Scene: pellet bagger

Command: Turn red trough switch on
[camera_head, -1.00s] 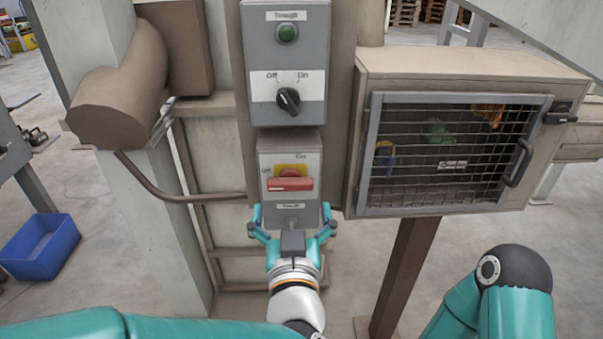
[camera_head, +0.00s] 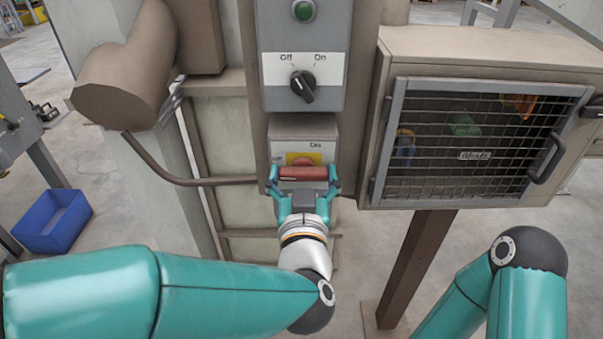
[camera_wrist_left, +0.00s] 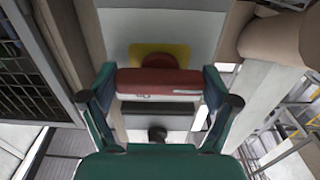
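The red trough switch (camera_head: 302,173) has a horizontal red handle on a yellow plate, low on a grey switch box (camera_head: 290,130). The "On" label shows above the handle; my left gripper hides part of the box. My left gripper (camera_head: 303,176) has one finger at each end of the handle. In the left wrist view, the red handle (camera_wrist_left: 158,82) lies between the fingers (camera_wrist_left: 160,80), which look to be against its ends. My right gripper is out of view; only part of my right arm shows at the lower right.
Above is another grey box with a black Off/On knob (camera_head: 303,86) and a green button (camera_head: 303,11). A mesh-fronted cabinet (camera_head: 395,140) stands close on the right. A curved brown pipe (camera_head: 190,182) runs on the left. A blue bin (camera_head: 53,220) sits on the floor.

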